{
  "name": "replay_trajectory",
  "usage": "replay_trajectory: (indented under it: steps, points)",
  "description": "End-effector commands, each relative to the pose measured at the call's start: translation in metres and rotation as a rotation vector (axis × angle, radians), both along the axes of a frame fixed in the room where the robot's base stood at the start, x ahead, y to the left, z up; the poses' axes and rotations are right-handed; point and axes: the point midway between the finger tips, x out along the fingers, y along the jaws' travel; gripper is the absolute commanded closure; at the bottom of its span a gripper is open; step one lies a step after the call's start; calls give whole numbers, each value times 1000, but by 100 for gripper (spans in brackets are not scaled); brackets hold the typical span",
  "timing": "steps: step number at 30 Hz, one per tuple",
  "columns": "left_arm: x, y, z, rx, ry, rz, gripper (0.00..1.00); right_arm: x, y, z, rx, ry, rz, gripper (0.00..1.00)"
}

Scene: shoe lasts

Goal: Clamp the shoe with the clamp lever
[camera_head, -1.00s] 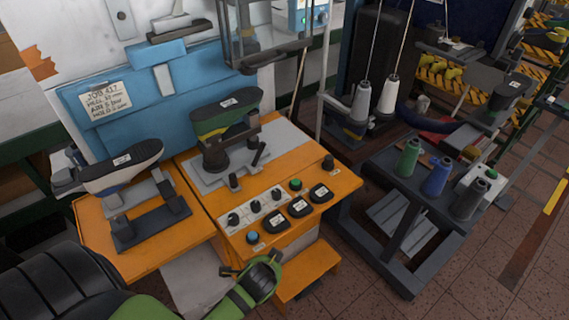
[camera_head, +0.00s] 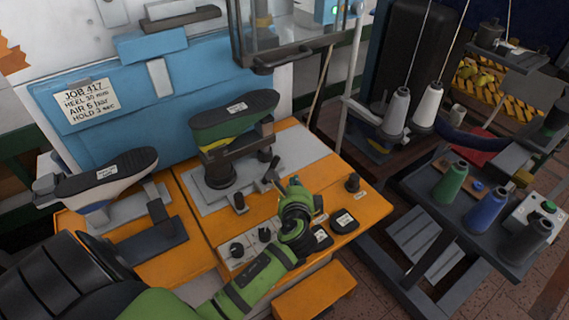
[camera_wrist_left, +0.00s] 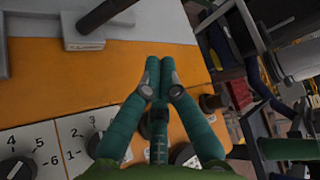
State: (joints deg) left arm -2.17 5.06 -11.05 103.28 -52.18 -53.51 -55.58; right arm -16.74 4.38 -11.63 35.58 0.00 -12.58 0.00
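The green and yellow shoe (camera_head: 232,122) sits sole-up on a dark post on the orange machine, with a white tag on its black sole. The dark clamp lever (camera_head: 271,174) rises at a tilt beside the post. In the left wrist view, a dark rod (camera_wrist_left: 106,14) on a pale labelled block appears to be this lever. My left gripper (camera_head: 294,186) hangs over the control panel, just right of the lever and apart from it. In the left wrist view its green fingertips (camera_wrist_left: 160,64) meet with nothing between them. My right gripper is not in view.
Knobs (camera_head: 237,250) and black buttons (camera_head: 344,221) line the panel's front. A dark knob (camera_head: 352,182) stands to the right. A second shoe (camera_head: 106,174) stands on the left. A thread-spool cart (camera_head: 420,200) is at right. A guarded frame hangs above.

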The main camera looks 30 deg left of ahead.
Motion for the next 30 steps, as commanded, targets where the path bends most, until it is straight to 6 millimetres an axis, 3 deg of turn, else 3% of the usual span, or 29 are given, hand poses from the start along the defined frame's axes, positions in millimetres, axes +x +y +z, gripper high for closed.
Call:
replay_trajectory:
  steps: [3,6,11,17,25,30]
  points:
    - [0,0,0,-2,0,1,100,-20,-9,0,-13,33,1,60]
    - [1,1,0,-3,-1,1,100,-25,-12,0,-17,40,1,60]
    - [13,9,-4,-1,1,2,100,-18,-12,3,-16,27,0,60]
    - [42,28,-15,-3,0,4,100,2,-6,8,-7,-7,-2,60]
    - [79,53,-32,-3,1,3,100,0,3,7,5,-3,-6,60]
    - [60,60,-16,-4,2,2,100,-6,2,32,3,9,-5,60]
